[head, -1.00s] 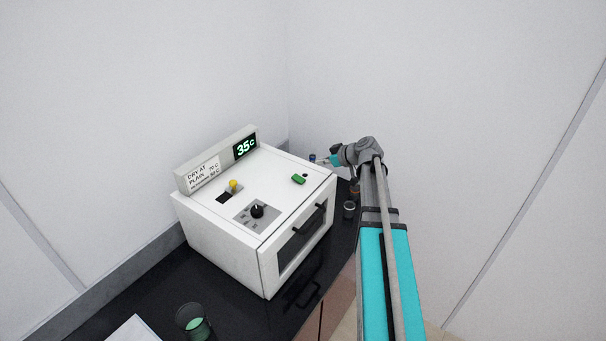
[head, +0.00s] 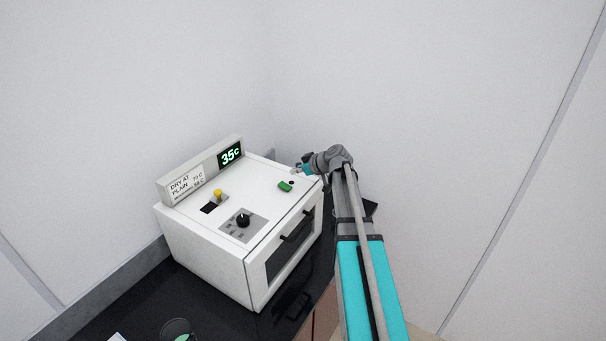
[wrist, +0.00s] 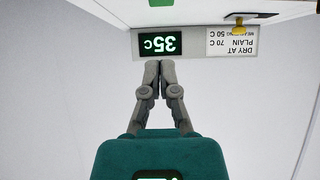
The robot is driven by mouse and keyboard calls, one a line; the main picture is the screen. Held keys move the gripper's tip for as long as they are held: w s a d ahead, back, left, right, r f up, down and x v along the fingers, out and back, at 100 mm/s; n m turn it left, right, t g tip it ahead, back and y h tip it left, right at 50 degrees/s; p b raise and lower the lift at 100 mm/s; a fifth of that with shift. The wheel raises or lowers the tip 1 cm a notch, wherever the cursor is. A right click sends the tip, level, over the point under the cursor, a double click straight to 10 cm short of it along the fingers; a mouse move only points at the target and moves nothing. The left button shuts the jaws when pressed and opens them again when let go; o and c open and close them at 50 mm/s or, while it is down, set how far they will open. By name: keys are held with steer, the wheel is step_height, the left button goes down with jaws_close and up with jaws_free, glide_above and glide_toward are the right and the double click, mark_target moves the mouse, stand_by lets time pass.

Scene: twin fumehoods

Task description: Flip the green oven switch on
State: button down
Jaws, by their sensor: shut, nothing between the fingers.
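A green piece, likely the same switch (wrist: 161,3), shows at the top edge of the wrist view, which is upside down. My gripper (head: 297,170) is at the right back of the oven top, close to the switch but apart from it. In the wrist view its fingertips (wrist: 160,66) are together and empty, in front of the display (wrist: 160,42) reading 35 C.
A yellow switch (head: 218,193) and a black knob (head: 243,220) are on the oven top. A label panel (head: 187,185) stands along its back edge. A green beaker (head: 178,328) is on the black bench (head: 130,300). White walls close the back.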

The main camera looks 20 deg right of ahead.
mark_target(286, 186)
steer(key=b+x, duration=0.2)
steer(key=x, duration=0.2)
steer(key=shift+f, duration=0.15)
steer(key=shift+w+a+f+b, duration=0.1)
steer(key=shift+w+f+b, duration=0.05)
steer(key=shift+f+b, duration=0.7)
steer(key=shift+w+a+f+b, duration=0.1)
steer(key=shift+f+b, duration=0.75)
